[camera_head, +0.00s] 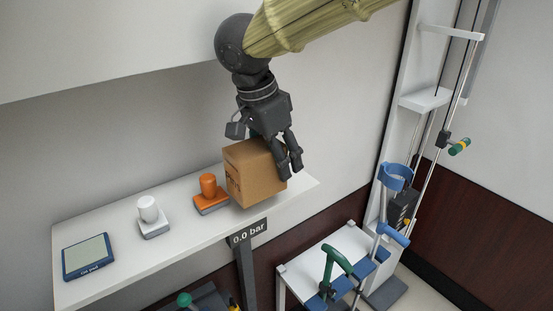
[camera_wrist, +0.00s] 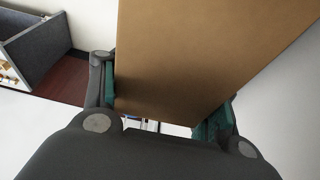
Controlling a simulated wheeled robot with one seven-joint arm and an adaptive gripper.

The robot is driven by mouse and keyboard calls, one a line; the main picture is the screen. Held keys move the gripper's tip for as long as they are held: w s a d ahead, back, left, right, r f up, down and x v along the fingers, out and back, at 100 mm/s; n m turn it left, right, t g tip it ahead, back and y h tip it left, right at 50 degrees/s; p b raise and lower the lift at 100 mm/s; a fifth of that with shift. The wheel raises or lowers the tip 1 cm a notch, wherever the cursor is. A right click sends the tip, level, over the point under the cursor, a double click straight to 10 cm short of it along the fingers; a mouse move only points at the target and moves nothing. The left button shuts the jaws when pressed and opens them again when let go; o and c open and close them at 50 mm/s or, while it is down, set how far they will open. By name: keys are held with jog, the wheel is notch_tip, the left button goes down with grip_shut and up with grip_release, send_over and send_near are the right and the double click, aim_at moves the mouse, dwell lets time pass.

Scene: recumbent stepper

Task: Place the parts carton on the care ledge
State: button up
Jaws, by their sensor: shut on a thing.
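The parts carton (camera_head: 255,173) is a brown cardboard box with dark print on its left face. It is at the right part of the white care ledge (camera_head: 110,277) in the head view. Whether its base touches the ledge or hangs just above it, I cannot tell. My gripper (camera_head: 290,166) reaches down from above and is shut on the carton. In the wrist view the carton (camera_wrist: 200,60) fills the middle between the two green-padded fingers (camera_wrist: 165,118). The carton's far side is hidden.
On the ledge left of the carton stand an orange knob unit (camera_head: 209,193), a white knob unit (camera_head: 150,216) and a blue-framed pad (camera_head: 88,256). A "0.0 bar" sign (camera_head: 249,232) is at the ledge's front.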

jog(key=shift+s+r, duration=0.1)
jog(key=shift+r, duration=0.1)
jog(key=w+f+p, duration=0.1)
jog(key=w+f, duration=0.1)
jog(key=shift+w+f+p, duration=0.2)
jog(key=shift+f+p, duration=0.15)
jog(key=shift+f, duration=0.05)
jog(key=shift+s+f, duration=0.1)
jog(key=shift+f, duration=0.25)
jog(key=shift+s+a+f, duration=0.1)
jog(key=shift+s+f, duration=0.05)
jog(key=shift+s, duration=0.15)
jog(key=shift+w+f, duration=0.15)
jog(key=shift+w, duration=0.1)
jog(key=o, duration=1.1)
jog(key=shift+o, duration=0.2)
jog(key=shift+s, duration=0.15)
